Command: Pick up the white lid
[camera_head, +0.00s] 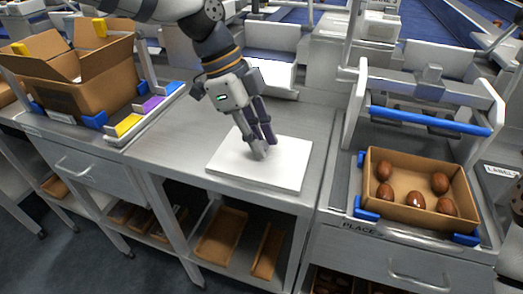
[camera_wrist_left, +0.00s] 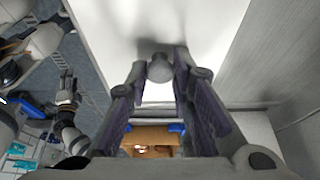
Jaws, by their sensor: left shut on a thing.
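The white lid (camera_head: 285,158) is a flat square panel on the grey bench top, and it also shows in the left wrist view (camera_wrist_left: 115,35). A small rounded knob (camera_wrist_left: 160,68) stands up from its middle. My left gripper (camera_head: 262,148) reaches down over the lid, its fingers shut on the knob. In the left wrist view the knob sits between the fingertips of my left gripper (camera_wrist_left: 160,75). I cannot tell whether the lid touches the bench. What looks like my right gripper (camera_wrist_left: 68,82) is small at the left of that view; its fingers are unclear.
A taller open carton (camera_head: 95,85) stands at the left, beside yellow, purple and blue blocks (camera_head: 150,105). Bare bench (camera_head: 175,145) lies left of the lid.

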